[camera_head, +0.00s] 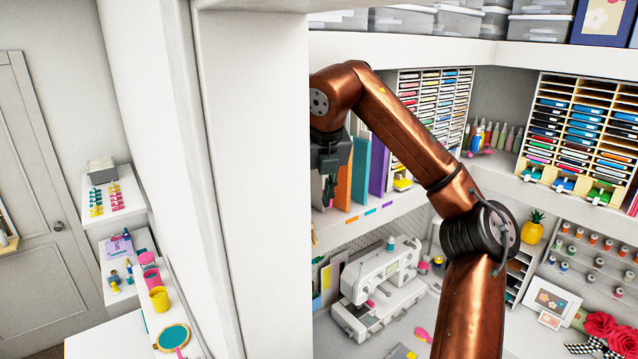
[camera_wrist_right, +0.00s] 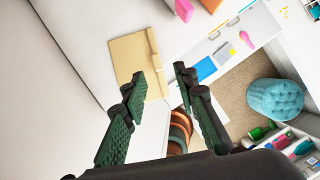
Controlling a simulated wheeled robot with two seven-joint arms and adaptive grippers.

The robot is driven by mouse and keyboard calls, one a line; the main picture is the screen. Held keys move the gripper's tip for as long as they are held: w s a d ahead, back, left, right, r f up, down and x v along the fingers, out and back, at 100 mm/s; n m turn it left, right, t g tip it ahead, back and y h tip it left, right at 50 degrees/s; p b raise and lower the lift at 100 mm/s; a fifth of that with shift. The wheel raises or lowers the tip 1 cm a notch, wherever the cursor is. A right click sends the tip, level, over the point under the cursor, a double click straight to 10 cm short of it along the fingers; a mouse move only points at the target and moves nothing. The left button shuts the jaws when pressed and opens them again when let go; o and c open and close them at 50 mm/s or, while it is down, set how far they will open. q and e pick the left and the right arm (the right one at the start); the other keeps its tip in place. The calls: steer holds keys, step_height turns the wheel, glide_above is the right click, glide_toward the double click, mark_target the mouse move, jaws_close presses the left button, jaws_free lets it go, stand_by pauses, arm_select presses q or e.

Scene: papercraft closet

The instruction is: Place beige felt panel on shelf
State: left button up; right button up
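A flat beige panel (camera_wrist_right: 128,62) with a lighter strip along its right side shows in the right wrist view, against a white surface just beyond my fingertips. I cannot pick it out for sure in the head view. My right gripper (camera_wrist_right: 160,76) has its fingers spread apart, with no object clearly held between them. In the head view the right gripper (camera_head: 329,182) hangs pointing down in front of the shelf (camera_head: 375,219), beside upright orange, teal and purple panels. The fingertips partly hide what is behind them. My left gripper is not in view.
A white cabinet side wall (camera_head: 258,180) stands just left of the right gripper. A sewing machine (camera_head: 380,282) sits on the counter below the shelf. Paper racks (camera_head: 580,130) stand at right. In the wrist view a teal pouf (camera_wrist_right: 275,100) stands on the floor.

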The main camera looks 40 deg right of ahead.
steer(key=shift+v, duration=2.15)
